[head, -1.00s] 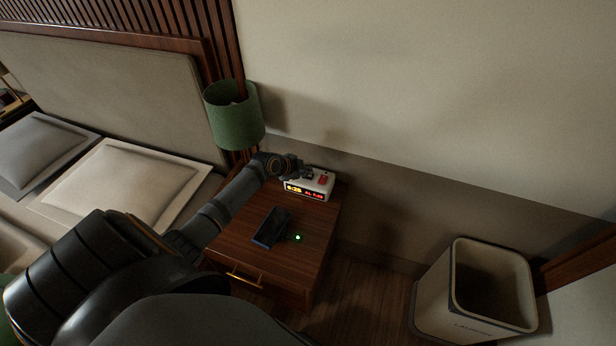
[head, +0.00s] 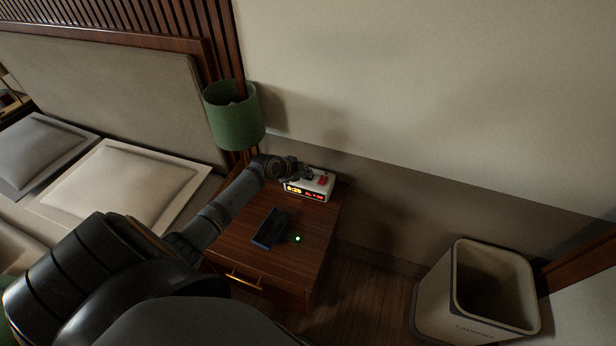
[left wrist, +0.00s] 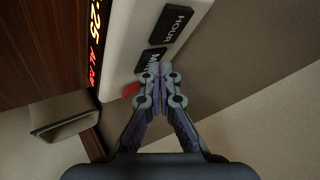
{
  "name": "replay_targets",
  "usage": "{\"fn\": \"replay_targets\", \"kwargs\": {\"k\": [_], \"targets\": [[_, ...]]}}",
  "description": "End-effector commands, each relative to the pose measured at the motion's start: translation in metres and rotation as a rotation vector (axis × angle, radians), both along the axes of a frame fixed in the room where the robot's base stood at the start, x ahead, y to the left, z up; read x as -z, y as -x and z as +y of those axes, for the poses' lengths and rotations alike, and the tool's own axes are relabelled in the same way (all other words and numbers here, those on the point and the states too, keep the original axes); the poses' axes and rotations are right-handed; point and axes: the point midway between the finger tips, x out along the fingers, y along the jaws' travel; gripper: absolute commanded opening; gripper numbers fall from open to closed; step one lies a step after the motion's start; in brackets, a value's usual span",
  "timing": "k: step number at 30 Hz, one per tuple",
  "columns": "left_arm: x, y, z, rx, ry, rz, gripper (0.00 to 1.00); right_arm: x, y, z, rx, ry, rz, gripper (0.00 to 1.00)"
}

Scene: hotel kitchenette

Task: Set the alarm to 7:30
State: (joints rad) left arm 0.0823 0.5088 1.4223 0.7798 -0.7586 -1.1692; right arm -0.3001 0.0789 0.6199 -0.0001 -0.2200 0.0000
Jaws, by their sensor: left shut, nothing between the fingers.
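The white alarm clock (head: 318,183) stands at the back of the nightstand (head: 235,245). Its lit display shows a time ending in 25 and a red "AL" reading too small to read surely. My left gripper (head: 307,174) is over the clock's top. In the left wrist view its shut, empty fingertips (left wrist: 158,70) are at the MIN button (left wrist: 150,58), partly covering it; I cannot tell if they touch. The HOUR button (left wrist: 175,23) is beside it. A red button (left wrist: 131,89) is on the other side. My right gripper is not in view.
A dark phone (head: 270,228) lies on the nightstand near a small green light (head: 298,238). A green lamp (head: 236,118) stands behind my left arm. A bin (head: 480,292) is on the floor at the right. The bed with pillows is at the left.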

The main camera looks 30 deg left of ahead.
Motion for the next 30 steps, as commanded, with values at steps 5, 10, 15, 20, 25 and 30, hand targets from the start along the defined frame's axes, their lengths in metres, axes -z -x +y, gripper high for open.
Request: {"fn": "replay_targets", "kwargs": {"k": [5,10,15,20,25,30], "targets": [[0.000,0.000,0.000,0.000,0.000,0.001,0.00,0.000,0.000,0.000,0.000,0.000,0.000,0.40],[-0.003,0.000,0.000,0.000,0.000,0.001,0.00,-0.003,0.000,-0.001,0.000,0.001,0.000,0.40],[-0.013,0.000,0.000,0.000,0.000,0.001,0.00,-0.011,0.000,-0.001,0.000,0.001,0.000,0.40],[-0.016,0.000,0.000,-0.001,0.000,0.002,0.00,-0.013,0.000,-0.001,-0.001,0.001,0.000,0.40],[-0.015,0.000,0.000,0.000,0.000,0.001,0.00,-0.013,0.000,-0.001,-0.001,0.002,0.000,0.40],[-0.021,0.000,0.000,0.000,0.000,0.000,0.00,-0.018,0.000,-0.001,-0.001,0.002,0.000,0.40]]}}
